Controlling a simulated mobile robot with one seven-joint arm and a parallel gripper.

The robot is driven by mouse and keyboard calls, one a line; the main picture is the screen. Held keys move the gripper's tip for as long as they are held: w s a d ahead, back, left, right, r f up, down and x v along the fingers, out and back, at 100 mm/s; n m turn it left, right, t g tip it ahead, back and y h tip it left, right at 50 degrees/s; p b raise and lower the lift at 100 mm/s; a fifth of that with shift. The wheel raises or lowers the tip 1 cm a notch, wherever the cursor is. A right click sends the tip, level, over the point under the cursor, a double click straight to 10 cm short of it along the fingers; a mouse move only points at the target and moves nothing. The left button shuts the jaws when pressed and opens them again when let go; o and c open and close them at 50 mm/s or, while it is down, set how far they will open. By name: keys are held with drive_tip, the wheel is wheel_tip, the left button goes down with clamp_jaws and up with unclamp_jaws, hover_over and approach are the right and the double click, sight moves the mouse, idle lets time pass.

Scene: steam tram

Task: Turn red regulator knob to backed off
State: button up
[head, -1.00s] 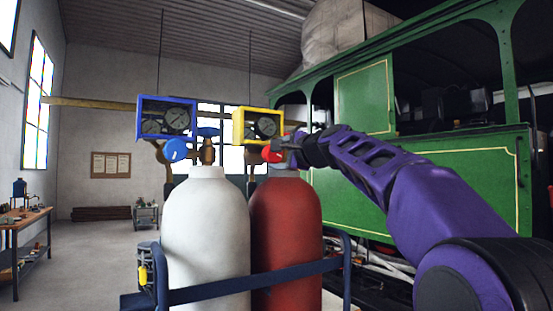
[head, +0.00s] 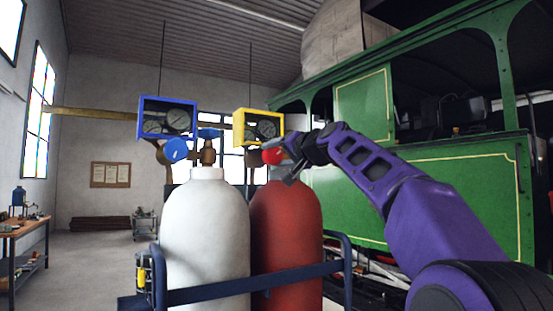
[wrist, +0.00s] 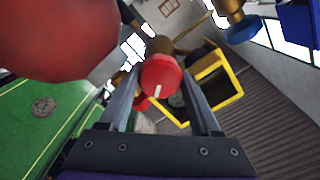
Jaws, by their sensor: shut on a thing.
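The red regulator knob (head: 272,156) sits below the yellow-framed gauge (head: 257,126), above the red cylinder (head: 287,230). It also shows in the wrist view (wrist: 160,76), round, with a white mark on its face pointing down in that picture. My gripper (head: 280,157) reaches it from the right. In the wrist view my gripper (wrist: 160,84) has one finger on each side of the knob, shut on it. The finger contact itself is hard to see. The yellow gauge frame (wrist: 235,94) lies just beyond the right finger.
A white cylinder (head: 205,235) with a blue knob (head: 175,149) and a blue-framed gauge (head: 166,120) stands to the left. A blue cart rail (head: 215,290) crosses in front of both cylinders. The green tram (head: 465,195) fills the right side behind my arm.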

drive_tip(key=n+b, duration=0.1)
drive_tip(key=n, duration=0.4)
drive_tip(key=shift+n, duration=0.3)
drive_tip(key=n, duration=0.5)
drive_tip(key=shift+b, duration=0.3)
drive_tip(key=o, duration=1.4)
drive_tip(key=shift+c, duration=0.2)
drive_tip(key=shift+s+d, duration=0.1)
drive_tip(key=shift+s, duration=0.15)
drive_tip(key=b+v, duration=0.3)
drive_tip(key=v, duration=1.4)
drive_tip(key=shift+w, duration=0.1)
